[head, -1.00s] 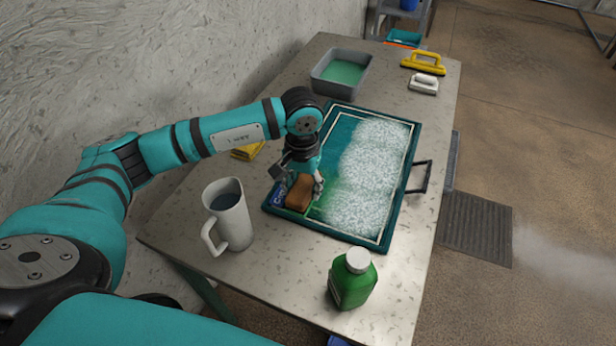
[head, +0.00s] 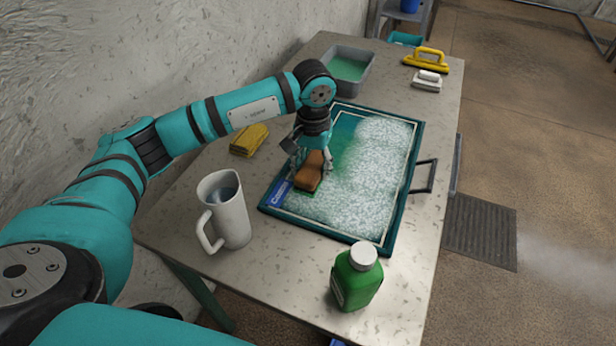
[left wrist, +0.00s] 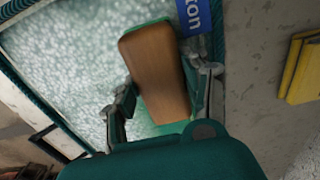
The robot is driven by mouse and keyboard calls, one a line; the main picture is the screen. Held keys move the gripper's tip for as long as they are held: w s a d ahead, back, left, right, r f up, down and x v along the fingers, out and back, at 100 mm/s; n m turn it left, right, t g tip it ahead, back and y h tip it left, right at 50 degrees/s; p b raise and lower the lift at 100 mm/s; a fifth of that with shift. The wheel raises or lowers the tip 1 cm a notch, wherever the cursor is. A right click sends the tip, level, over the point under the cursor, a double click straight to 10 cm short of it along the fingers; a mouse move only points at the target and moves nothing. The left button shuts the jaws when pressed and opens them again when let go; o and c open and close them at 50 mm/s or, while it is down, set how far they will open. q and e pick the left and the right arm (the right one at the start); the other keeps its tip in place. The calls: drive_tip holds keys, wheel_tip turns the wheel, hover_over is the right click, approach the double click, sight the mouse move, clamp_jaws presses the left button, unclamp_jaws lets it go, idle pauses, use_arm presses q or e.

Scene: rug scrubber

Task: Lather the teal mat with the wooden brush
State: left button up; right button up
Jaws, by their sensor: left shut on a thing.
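The teal mat (head: 402,208) lies on the metal table, with a dark border and a pale inner line. White lather covers most of its right side and its near part. A teal strip with little foam shows at the far left, partly behind my arm. My left gripper (head: 310,168) is shut on the wooden brush (head: 309,172), which rests on the left part of the mat near a blue label (head: 280,193). In the left wrist view the brush (left wrist: 158,75) sits between the two fingers, with foam beside it. My right gripper is not in view.
A white jug (head: 230,215) of water and a green bottle (head: 356,277) stand near the front. A yellow sponge or cloth (head: 249,140) lies left of the mat. A grey basin (head: 366,72) of green liquid, a yellow-handled tool (head: 427,59) and a white brush (head: 427,80) are at the back.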

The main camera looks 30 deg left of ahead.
use_arm(q)
drive_tip(key=shift+w+b, duration=0.4)
drive_tip(key=shift+w, duration=0.7)
drive_tip(key=shift+r, duration=0.1)
wheel_tip(320, 180, up, 4)
drive_tip(key=shift+r+p, duration=0.15)
drive_tip(key=shift+p, duration=0.95)
drive_tip(key=shift+r, duration=0.15)
